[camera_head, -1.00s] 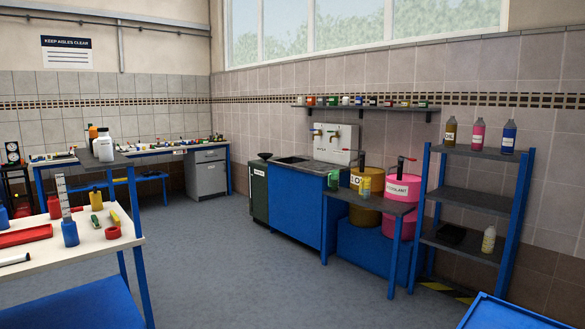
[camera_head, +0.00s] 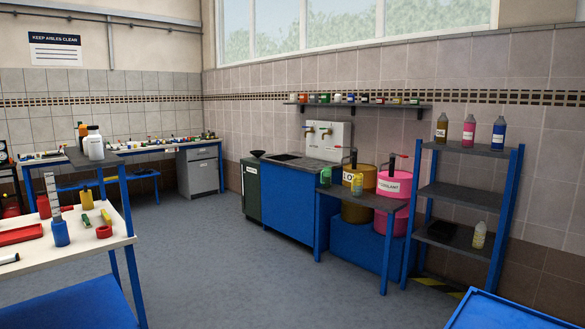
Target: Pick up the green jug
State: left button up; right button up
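A small green item (camera_head: 326,176), which may be the green jug, stands at the left end of the low blue-legged stand, beside the sink unit. It is too small to make out a handle. A yellow-green container (camera_head: 357,184) stands on the same stand, in front of the yellow drum. Neither of my grippers is in view.
A yellow drum (camera_head: 360,205) and a pink coolant drum (camera_head: 394,185) stand behind the stand (camera_head: 384,201). A blue shelf rack (camera_head: 464,196) with bottles is to the right. A white-topped workbench (camera_head: 85,258) is at the left front. The grey floor (camera_head: 240,255) between is clear.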

aim_at(327, 171)
jog(key=i+u, duration=0.2)
jog(key=i, duration=3.8)
jog(key=i+z, duration=0.15)
jog(key=i, duration=0.3)
jog(key=i+j+z, duration=0.2)
jog(key=i, duration=0.25)
jog(key=i+j+z, duration=0.15)
jog(key=i, duration=0.35)
jog(key=i+j+z, duration=0.15)
jog(key=i, duration=0.25)
jog(key=j, duration=0.1)
